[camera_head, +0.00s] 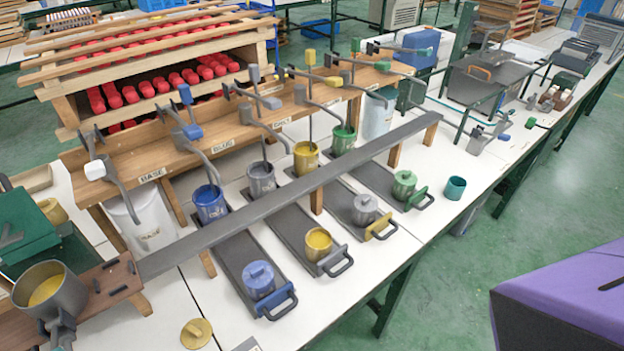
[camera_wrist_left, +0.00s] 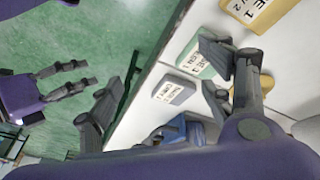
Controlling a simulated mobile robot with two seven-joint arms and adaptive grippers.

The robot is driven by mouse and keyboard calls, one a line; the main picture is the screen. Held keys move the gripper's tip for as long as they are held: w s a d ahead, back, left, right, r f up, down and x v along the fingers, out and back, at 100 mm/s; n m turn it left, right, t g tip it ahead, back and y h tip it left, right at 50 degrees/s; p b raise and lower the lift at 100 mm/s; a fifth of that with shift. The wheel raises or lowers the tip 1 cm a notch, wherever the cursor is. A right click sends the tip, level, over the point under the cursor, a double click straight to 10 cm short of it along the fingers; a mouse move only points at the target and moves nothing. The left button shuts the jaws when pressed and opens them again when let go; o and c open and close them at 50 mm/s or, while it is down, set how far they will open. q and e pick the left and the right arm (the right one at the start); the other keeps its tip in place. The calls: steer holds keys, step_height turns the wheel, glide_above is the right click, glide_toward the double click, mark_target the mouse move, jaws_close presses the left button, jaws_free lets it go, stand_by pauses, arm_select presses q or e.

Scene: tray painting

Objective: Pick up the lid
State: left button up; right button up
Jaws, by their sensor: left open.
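A round yellow lid with a small knob (camera_head: 197,333) lies on the white table near its front edge in the head view. A yellow pot (camera_head: 318,243) stands uncovered on a dark tray. A blue pot (camera_head: 259,281), a grey pot (camera_head: 365,210) and a green pot (camera_head: 404,184) have lids on. My left gripper (camera_wrist_left: 172,72) is open, its fingers apart over the table edge, with nothing between them. My right gripper (camera_wrist_left: 72,80) is open and empty over the floor.
Labelled blocks, yellow (camera_wrist_left: 258,10), green (camera_wrist_left: 203,58) and grey (camera_wrist_left: 173,91), lie close to my left fingers. A long grey rail (camera_head: 290,192) crosses above the trays. A large pot (camera_head: 50,290) stands at left. A teal cup (camera_head: 455,188) stands alone at right.

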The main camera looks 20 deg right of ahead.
mark_target(193, 331)
arm_select(q)
steer(key=w+d+m, duration=0.1)
steer(key=w+d, duration=0.1)
steer(key=w+m, duration=0.1)
steer(key=shift+w+d+r+m+g, duration=0.25)
steer(key=shift+w+d+m+g, duration=0.05)
steer(key=shift+w+d+g, duration=0.1)
steer(key=w+m, duration=0.2)
steer(key=w, duration=0.1)
steer(key=shift+r+g, duration=0.15)
steer(key=shift+g, duration=0.15)
steer(key=w+a+r+y, duration=0.1)
steer(key=w+a, duration=0.1)
steer(key=w, duration=0.1)
steer(key=w+a+r+m+y, duration=0.1)
steer(key=w+a, duration=0.1)
steer(key=a, duration=0.1)
steer(key=w+a+r+y, duration=0.1)
steer(key=w+a, duration=0.2)
steer(key=shift+w+r+m+g, duration=0.25)
steer(key=shift+w+m+g, duration=0.05)
steer(key=shift+g, duration=0.1)
steer(key=f, duration=0.7)
steer(key=shift+w+f, duration=0.3)
steer(key=c, duration=1)
